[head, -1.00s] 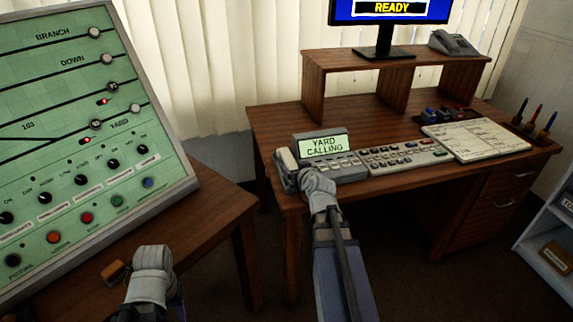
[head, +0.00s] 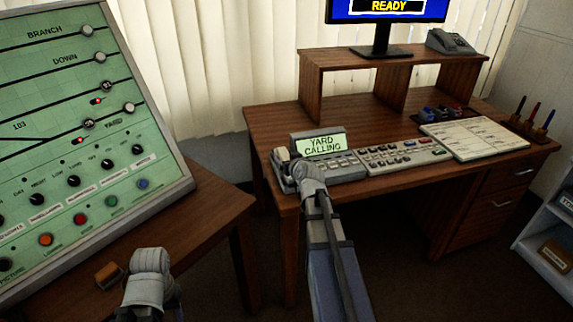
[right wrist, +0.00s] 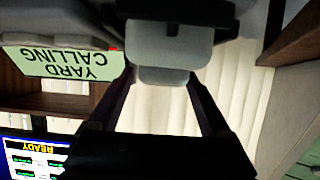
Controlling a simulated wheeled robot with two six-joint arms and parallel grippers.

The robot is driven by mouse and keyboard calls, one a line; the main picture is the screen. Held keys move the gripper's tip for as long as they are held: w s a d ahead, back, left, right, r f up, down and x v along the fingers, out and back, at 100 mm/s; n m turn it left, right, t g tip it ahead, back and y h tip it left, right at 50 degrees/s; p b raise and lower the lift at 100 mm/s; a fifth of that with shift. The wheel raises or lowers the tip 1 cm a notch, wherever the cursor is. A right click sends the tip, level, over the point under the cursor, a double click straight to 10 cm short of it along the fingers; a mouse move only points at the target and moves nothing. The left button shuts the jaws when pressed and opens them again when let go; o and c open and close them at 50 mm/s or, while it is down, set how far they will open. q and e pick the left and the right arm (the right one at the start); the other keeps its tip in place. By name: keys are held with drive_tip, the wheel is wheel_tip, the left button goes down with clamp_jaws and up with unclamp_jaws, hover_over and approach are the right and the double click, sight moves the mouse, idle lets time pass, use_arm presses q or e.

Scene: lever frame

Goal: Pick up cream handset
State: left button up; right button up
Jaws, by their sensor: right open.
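The cream handset (head: 283,154) rests at the left end of the grey desk phone unit, beside the lit "YARD CALLING" display (head: 322,144). My right gripper (head: 308,176) is open at the handset and hides part of it. In the right wrist view, which is upside down, a pale rounded piece, apparently the handset (right wrist: 170,48), lies between the dark fingers of the gripper (right wrist: 164,80). I cannot tell whether they touch it. My left gripper (head: 150,262) is low at the left, away from the phone; its jaws are not clear.
A green lever panel (head: 75,130) stands on a wooden table at the left. A small orange-brown block (head: 109,275) lies near my left gripper. The desk (head: 270,125) also holds a button keyboard (head: 405,155), a paper pad (head: 475,139) and a monitor shelf.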

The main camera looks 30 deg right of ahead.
drive_tip(key=shift+b+x, duration=0.35)
drive_tip(key=shift+x, duration=0.85)
drive_tip(key=shift+s, duration=0.1)
drive_tip(key=shift+c, duration=0.4)
clamp_jaws()
